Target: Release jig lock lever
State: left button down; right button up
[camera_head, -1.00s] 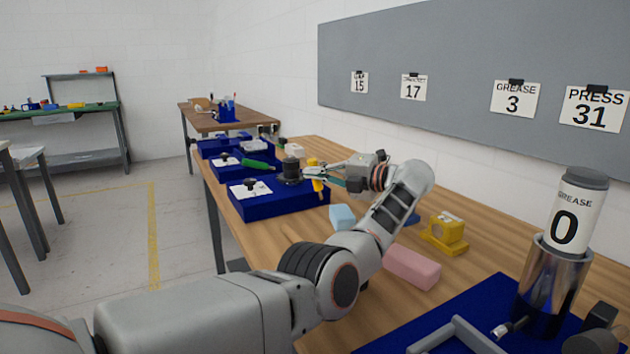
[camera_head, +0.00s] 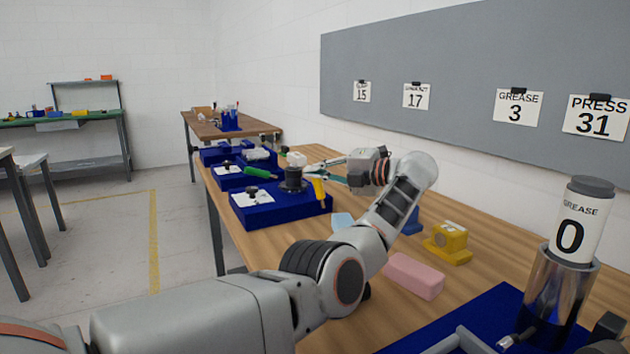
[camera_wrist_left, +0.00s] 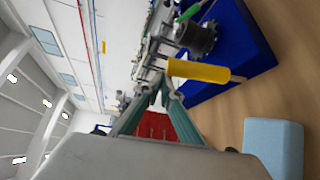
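The yellow lever (camera_head: 319,191) stands at the right end of the nearest blue jig block (camera_head: 255,215), beside a dark round fixture (camera_head: 292,180). In the left wrist view the lever (camera_wrist_left: 200,71) appears as a yellow bar just past the fingertips, beside the grey fixture (camera_wrist_left: 197,36). My left gripper (camera_head: 314,171) is at the lever's upper end. Its green fingers (camera_wrist_left: 160,92) converge toward the tips with a small gap between. I cannot tell whether they touch the lever.
A light-blue block (camera_head: 342,221), a pink block (camera_head: 413,276) and a yellow fixture (camera_head: 447,243) sit on the wooden bench right of the jig. A grease canister (camera_head: 580,225) stands at the near right. More blue fixtures (camera_head: 240,178) lie farther back.

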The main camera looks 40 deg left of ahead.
pick_arm(q)
notch_tip(320, 180, up, 7)
jog(key=shift+w+d+r, duration=0.2)
jog(key=shift+w, duration=0.1)
jog(key=shift+f, duration=0.1)
